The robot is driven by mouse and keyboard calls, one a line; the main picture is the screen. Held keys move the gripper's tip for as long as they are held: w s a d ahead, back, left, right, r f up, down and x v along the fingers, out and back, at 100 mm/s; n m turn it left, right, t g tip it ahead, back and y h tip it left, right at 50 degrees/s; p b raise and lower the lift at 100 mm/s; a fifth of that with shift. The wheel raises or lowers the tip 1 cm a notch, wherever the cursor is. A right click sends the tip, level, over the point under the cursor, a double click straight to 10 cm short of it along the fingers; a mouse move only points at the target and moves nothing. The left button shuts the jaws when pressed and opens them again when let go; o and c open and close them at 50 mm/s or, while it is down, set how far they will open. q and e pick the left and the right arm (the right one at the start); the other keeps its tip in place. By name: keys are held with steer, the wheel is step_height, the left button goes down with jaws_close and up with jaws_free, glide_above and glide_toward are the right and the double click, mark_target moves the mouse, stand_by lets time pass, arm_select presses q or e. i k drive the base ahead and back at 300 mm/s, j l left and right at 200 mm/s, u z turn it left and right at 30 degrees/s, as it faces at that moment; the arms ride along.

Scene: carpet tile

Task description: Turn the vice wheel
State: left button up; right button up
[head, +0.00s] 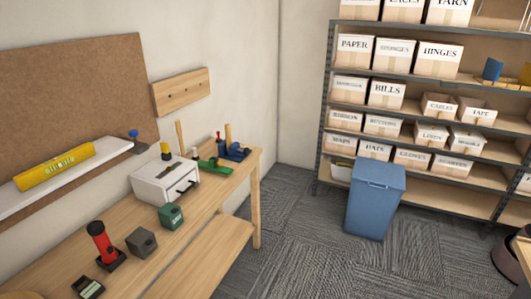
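A wooden workbench (205,240) runs along the left wall. At its far end is a small dark blue device (234,152), possibly the vice; it is too small to make out a wheel on it. A green tool-like object (214,165) lies just in front of it. Another small blue-topped object (135,137) stands at the right end of the white wall shelf; I cannot tell what it is. Neither of my grippers is in view.
A white drawer box (150,183), a green block (171,216), a grey block (142,243) and a red-and-black torch-like object (101,243) stand on the bench. A blue bin (375,205) stands before shelving with labelled boxes. Carpet between bench and bin is clear.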

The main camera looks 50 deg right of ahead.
mark_target(247, 151)
steer(key=z, duration=1.5)
